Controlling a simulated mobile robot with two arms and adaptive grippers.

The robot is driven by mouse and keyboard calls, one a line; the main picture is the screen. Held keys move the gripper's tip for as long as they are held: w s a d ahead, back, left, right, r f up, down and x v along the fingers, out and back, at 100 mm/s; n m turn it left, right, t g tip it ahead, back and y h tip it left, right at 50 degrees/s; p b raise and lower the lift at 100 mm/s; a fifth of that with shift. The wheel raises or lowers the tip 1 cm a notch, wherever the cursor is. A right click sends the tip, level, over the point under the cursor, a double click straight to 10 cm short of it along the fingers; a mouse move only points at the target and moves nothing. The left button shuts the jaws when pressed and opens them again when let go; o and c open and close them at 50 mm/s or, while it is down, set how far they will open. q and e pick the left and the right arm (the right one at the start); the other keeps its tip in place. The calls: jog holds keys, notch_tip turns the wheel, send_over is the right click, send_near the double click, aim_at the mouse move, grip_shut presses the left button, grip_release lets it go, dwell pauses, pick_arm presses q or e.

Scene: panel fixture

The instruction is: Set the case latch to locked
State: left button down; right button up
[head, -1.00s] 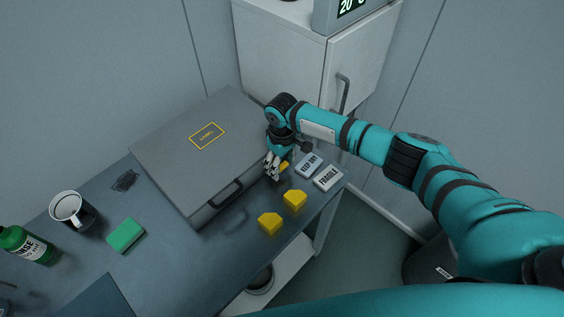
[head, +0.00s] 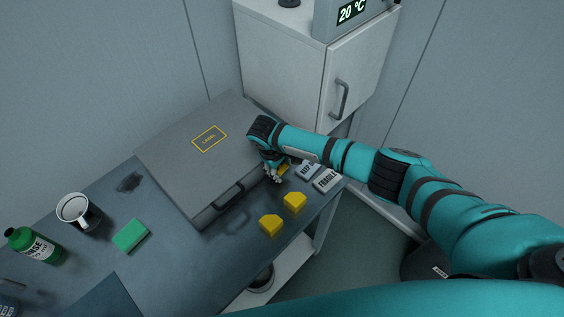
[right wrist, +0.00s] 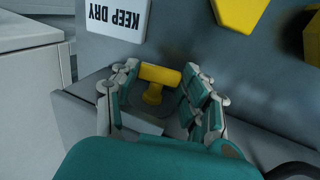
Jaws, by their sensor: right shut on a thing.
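The grey case (head: 176,166) lies closed on the workbench, with a dark handle (head: 228,195) on its front side. Its yellow latch (right wrist: 160,75) is a short T-shaped piece near the case's right end. In the right wrist view the latch sits between the two fingers of my right gripper (right wrist: 158,98). My right gripper (head: 275,175) is shut on the latch, low beside the case. In the head view the hand mostly hides the latch, and I cannot tell its exact setting. My left gripper is not in view.
A KEEP DRY block (head: 308,170) and a FRAGILE block (head: 327,180) lie right of the hand. Two yellow blocks (head: 294,202) lie in front. A mug (head: 75,210), green sponge (head: 130,236) and green bottle (head: 33,244) stand at left. A white cabinet (head: 285,60) stands behind.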

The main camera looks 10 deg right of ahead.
jog(key=shift+s+a+f+t+h, duration=0.1)
jog(key=shift+a+t+h, duration=0.05)
jog(key=shift+t+h, duration=0.55)
jog(key=shift+s+a+f+t+h, duration=0.15)
jog(key=shift+t+h, duration=0.25)
jog(key=shift+h, duration=0.5)
jog(key=o, duration=1.2)
jog(key=shift+c, duration=0.2)
jog(key=shift+r, duration=0.1)
jog(key=v, duration=1.2)
jog(key=shift+a, duration=0.1)
